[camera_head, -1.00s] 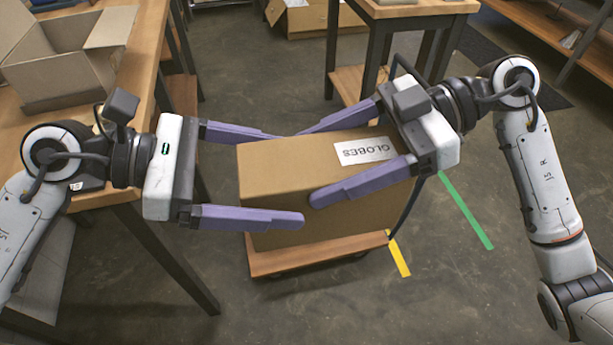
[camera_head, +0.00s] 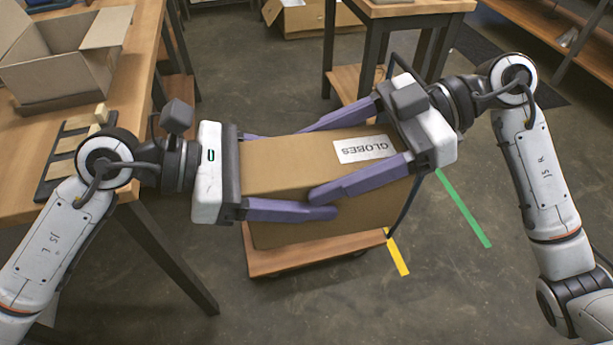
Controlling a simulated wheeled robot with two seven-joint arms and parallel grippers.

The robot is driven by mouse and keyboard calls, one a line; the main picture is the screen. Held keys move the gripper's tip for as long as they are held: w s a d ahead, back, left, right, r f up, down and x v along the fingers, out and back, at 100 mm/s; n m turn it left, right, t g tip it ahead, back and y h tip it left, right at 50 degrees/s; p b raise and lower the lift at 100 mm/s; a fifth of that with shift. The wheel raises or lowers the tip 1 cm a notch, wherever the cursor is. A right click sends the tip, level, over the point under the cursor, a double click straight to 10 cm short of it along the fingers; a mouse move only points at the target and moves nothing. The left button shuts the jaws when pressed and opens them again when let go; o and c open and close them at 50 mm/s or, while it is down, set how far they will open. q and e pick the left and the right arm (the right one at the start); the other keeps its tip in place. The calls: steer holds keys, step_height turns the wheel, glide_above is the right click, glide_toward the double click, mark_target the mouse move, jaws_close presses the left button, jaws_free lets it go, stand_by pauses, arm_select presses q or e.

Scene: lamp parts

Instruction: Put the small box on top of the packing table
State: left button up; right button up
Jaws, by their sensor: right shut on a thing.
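A brown cardboard box (camera_head: 290,170) with a white "GLOBES" label sits on a low wooden platform (camera_head: 318,252) in the middle of the view. My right gripper (camera_head: 306,163) is shut on the box, one finger along the near side and one along the far side. My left gripper (camera_head: 308,176) is spread around the box's left end, its near finger in front of the near side. Its far finger is partly hidden behind the box, and I cannot tell if it touches. A wooden table (camera_head: 140,85) stands at the left.
An open, empty carton (camera_head: 55,75) stands on the left table. A dark tray with wooden blocks (camera_head: 70,145) lies at its front, behind my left arm. Another wooden table (camera_head: 410,8) stands at the back. Green (camera_head: 465,208) and yellow (camera_head: 397,252) tape marks the floor.

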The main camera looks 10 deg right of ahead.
arm_select(q)
steer(key=shift+s+d, duration=0.25)
steer(key=shift+s, duration=0.1)
steer(key=c, duration=0.4)
arm_select(e)
steer(key=shift+s+a+r, duration=0.25)
steer(key=shift+s+a, duration=0.05)
steer(key=shift+a, duration=0.05)
arm_select(q)
steer(key=shift+r, duration=0.2)
steer(key=shift+c, duration=1.1)
arm_select(e)
steer(key=o, duration=1.6)
arm_select(q)
steer(key=shift+w, duration=0.1)
arm_select(e)
steer(key=o, duration=0.6)
steer(key=shift+c, duration=0.2)
arm_select(q)
steer(key=shift+w+a, duration=0.1)
arm_select(e)
steer(key=shift+w+d+f, duration=0.1)
steer(key=shift+d, duration=0.05)
steer(key=shift+d, duration=0.1)
